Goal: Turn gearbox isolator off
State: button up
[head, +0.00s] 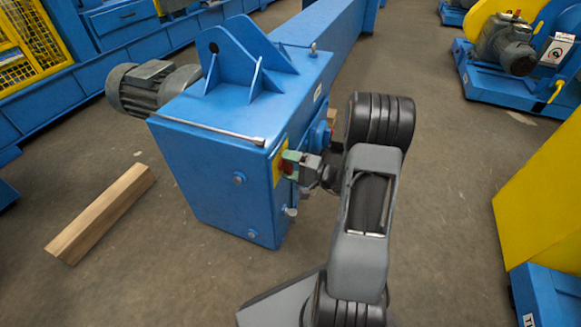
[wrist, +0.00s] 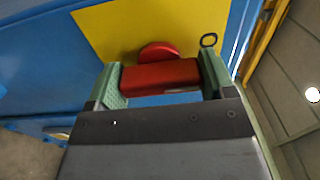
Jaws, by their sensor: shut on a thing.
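The gearbox isolator (wrist: 160,74) has a red handle in front of a red round base on a yellow plate (wrist: 115,30). The plate is fixed to the blue gearbox housing (head: 215,140), and its edge also shows in the head view (head: 279,160). My gripper (wrist: 163,85) is shut on the red handle, with a green-padded finger on each side of it. In the head view my gripper (head: 290,163) reaches the housing's right face from the right. The handle's lower part and the base are partly hidden by the gripper and the handle.
A grey motor (head: 150,88) stands behind the housing. A wooden beam (head: 100,213) lies on the floor at left. A yellow guard (head: 545,200) stands at right. The floor between is clear.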

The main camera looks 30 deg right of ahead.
dwell(0.3)
jog(key=o, duration=0.9)
jog(key=p+v, duration=0.3)
jog(key=v, duration=1)
jog(key=shift+s+d, duration=0.3)
